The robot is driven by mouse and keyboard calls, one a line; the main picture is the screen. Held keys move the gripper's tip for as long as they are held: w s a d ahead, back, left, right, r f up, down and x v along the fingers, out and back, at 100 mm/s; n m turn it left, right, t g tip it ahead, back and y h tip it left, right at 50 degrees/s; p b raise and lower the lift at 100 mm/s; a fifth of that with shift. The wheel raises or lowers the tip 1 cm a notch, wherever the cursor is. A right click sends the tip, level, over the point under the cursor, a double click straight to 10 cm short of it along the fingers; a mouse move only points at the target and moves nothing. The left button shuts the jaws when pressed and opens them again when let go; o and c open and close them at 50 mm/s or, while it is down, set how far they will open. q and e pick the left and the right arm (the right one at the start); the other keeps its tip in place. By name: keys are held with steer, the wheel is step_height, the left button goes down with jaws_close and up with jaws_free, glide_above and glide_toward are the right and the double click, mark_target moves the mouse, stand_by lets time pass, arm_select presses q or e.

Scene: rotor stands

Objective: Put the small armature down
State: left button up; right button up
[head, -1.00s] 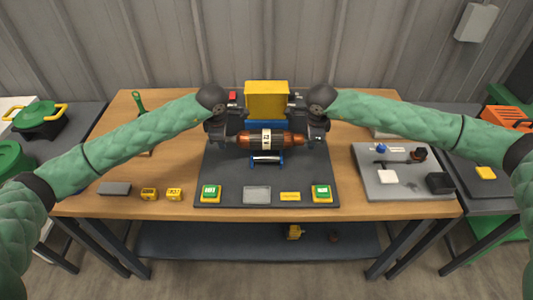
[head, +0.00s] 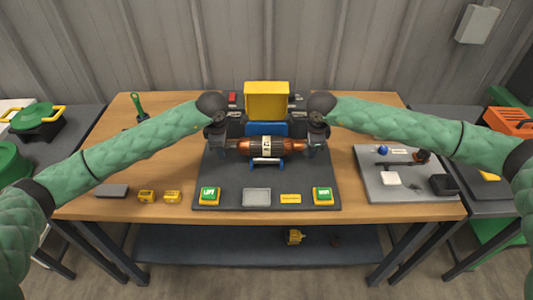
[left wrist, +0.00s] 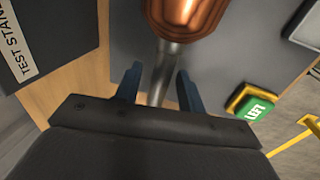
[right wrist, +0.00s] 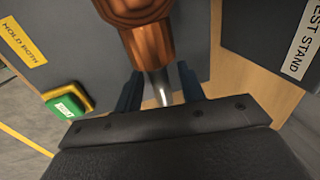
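The small armature (head: 267,147), copper at both ends with a dark and white middle, lies level above the grey mat, at a blue stand (head: 253,162). Whether it rests on the stand is hard to tell. My left gripper (head: 222,143) is at its left end; in the left wrist view, the open fingers (left wrist: 160,80) stand either side of the steel shaft (left wrist: 158,85), with gaps. My right gripper (head: 312,143) is at its right end; in the right wrist view, its fingers (right wrist: 158,78) also straddle the shaft (right wrist: 156,85) with gaps.
A yellow block (head: 267,98) on a blue base stands just behind the armature. Green buttons (head: 209,194) and (head: 322,194), a grey plate (head: 257,197) and a yellow label are at the front of the mat (head: 225,180). A grey tray (head: 400,193) with parts lies at right.

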arm_select(q)
steer(key=shift+r, duration=0.1)
arm_select(e)
steer(key=shift+r, duration=0.4)
arm_select(q)
step_height(320, 180, up, 12)
steer(key=s, duration=0.2)
steer(key=shift+f, duration=0.25)
arm_select(e)
step_height(320, 180, up, 11)
steer(key=s, duration=0.2)
arm_select(q)
steer(key=shift+s, duration=0.1)
arm_select(e)
steer(key=shift+s, duration=0.1)
arm_select(q)
steer(key=shift+r, duration=0.1)
